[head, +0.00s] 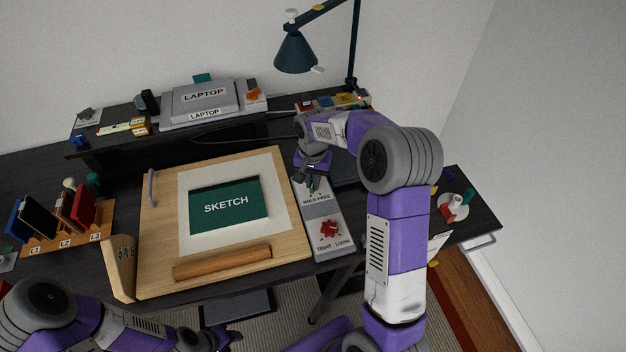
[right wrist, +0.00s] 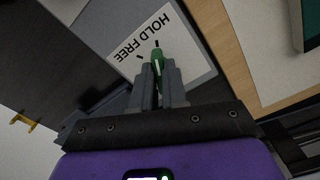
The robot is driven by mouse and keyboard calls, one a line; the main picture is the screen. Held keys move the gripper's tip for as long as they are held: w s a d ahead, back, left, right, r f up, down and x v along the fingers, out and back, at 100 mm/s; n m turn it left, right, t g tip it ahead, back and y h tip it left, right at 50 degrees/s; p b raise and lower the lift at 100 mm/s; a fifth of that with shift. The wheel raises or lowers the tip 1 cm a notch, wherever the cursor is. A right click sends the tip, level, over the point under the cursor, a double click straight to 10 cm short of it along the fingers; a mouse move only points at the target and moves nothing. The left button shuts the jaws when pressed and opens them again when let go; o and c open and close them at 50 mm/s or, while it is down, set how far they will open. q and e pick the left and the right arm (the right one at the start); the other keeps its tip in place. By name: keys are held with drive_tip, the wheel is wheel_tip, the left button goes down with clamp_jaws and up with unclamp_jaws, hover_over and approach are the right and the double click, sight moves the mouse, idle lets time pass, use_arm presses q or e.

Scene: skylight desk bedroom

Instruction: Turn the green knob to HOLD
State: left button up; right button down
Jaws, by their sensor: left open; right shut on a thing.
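The green knob (right wrist: 156,56) sits on a white plate lettered HOLD FREE (right wrist: 178,62), at the far end of the grey panel (head: 313,211). My right gripper (right wrist: 160,80) is shut on the knob, with a finger on each side. In the right wrist view the knob's tip points up, close to the black tick on the HOLD side. The other tick, on the FREE side, is clear of it. In the head view my right gripper (head: 314,182) mostly hides the knob. My left gripper (head: 208,340) is open and empty at the bottom edge.
A red knob (head: 330,229) marked TIGHT and LOOSE is on the panel's near end. The drawing board (head: 158,232) with the SKETCH sheet lies left of the panel. A lamp (head: 296,52), laptop stand (head: 204,98) and book rack (head: 62,232) stand around the desk.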

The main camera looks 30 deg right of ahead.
drive_tip(key=shift+w+m, duration=0.1)
drive_tip(key=shift+m, duration=0.2)
idle(0.4)
drive_tip(key=c, duration=1.2)
unclamp_jaws()
drive_tip(key=shift+o, duration=0.2)
wheel_tip(320, 180, up, 8)
drive_tip(key=shift+f+p, duration=0.15)
drive_tip(key=shift+p, duration=0.25)
drive_tip(key=shift+f, duration=0.1)
